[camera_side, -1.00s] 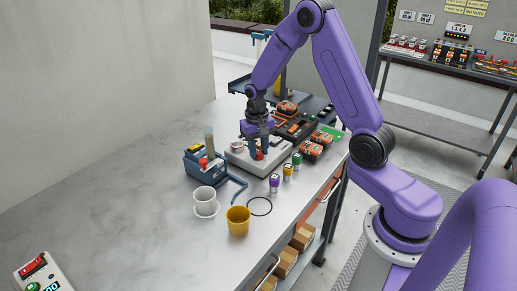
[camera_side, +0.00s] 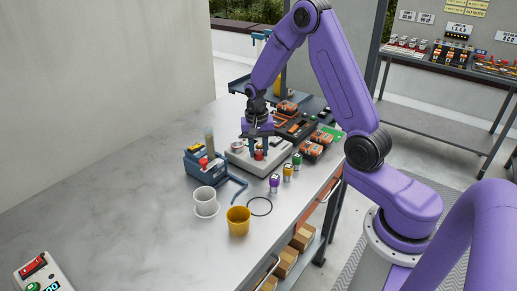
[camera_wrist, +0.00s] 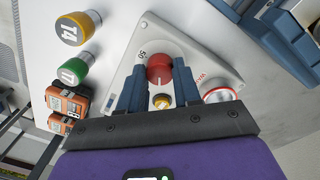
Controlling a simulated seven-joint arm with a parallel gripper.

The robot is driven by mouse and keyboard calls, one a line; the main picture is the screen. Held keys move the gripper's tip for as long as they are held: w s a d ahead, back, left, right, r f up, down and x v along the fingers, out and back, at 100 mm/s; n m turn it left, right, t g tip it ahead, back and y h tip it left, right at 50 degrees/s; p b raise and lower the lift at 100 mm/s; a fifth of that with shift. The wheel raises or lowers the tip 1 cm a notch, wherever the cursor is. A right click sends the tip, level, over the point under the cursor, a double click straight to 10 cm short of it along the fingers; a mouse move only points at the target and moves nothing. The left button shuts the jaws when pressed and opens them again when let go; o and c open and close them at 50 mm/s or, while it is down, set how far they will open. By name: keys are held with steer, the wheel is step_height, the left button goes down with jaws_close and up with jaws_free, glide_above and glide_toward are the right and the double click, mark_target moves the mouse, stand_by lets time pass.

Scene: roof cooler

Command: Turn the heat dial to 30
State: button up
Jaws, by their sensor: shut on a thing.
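The heat dial is a red round knob (camera_wrist: 160,67) on a pale grey box (camera_wrist: 140,88). In the side view the red knob (camera_side: 259,156) shows low between my blue fingers, and the box (camera_side: 243,160) stands on the table. My gripper (camera_wrist: 160,78) is shut on the knob, one finger on each side; it also shows in the side view (camera_side: 260,145), pointing down. Other marks and the knob's pointer cannot be made out.

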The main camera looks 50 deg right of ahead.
mark_target(256, 152)
steer(key=o, duration=1.1)
steer(key=shift+c, duration=0.2)
step_height(256, 152, up, 17)
steer(key=shift+w+a+r, duration=0.2)
steer(key=shift+w+a, duration=0.05)
